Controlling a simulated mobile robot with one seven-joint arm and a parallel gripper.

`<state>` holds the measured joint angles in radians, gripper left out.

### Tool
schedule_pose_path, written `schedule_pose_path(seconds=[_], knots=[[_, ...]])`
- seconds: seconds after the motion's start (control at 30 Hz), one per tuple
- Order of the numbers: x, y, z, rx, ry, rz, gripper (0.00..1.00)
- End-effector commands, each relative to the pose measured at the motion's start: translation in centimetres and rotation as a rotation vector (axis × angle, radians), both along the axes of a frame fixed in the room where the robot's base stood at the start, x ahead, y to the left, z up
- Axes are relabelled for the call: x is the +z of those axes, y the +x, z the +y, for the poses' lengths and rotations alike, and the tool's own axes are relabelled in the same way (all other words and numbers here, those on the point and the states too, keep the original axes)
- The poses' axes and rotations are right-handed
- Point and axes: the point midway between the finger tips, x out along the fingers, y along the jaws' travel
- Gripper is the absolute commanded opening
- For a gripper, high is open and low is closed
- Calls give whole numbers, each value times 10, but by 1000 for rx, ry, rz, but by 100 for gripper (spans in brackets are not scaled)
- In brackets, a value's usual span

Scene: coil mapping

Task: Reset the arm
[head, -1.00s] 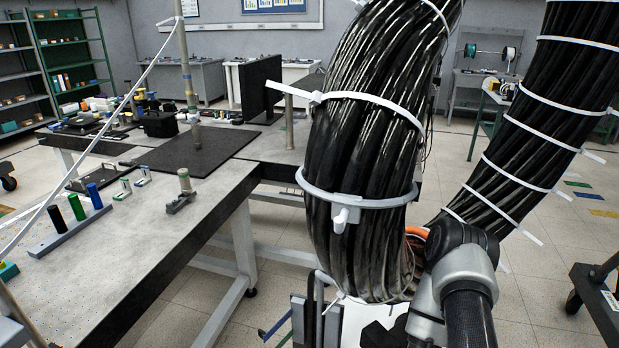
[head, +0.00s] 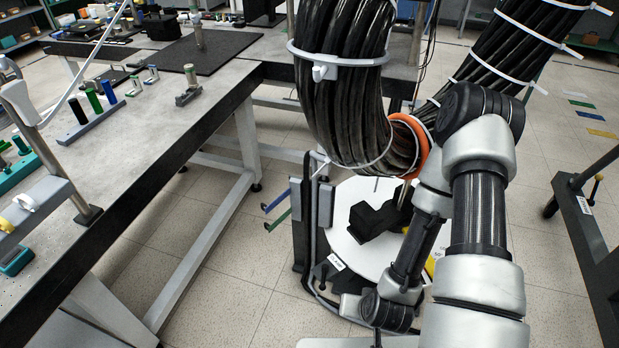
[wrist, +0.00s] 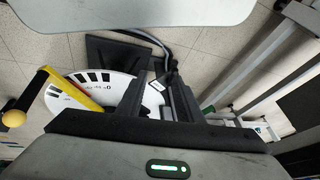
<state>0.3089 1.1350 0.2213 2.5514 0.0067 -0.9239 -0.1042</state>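My silver and black arm (head: 485,215) is bent on the right of the head view, in front of a thick black cable coil (head: 340,110). I cannot make out the fingertips there. In the wrist view my gripper (wrist: 155,100) has two dark fingers standing apart, with floor and part of a white disc showing between them. Nothing is seen held. The white round base (head: 345,190) lies under the coil, with a black block on it; its disc also shows in the wrist view (wrist: 65,100).
A long workbench (head: 150,150) with coloured cylinders and small fixtures fills the left. A dark cart frame (head: 590,225) stands at the right edge. A yellow bar (wrist: 75,92) with a ball end is close left in the wrist view. Tiled floor is open between bench and base.

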Motion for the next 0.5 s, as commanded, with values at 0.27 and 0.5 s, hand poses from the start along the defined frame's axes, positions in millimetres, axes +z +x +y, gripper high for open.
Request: schedule_pose_path(seconds=[0.27,0.5], knots=[[79,60,-21,71,-69,-22,33],[188,91,-33,112,-138,-34,33]])
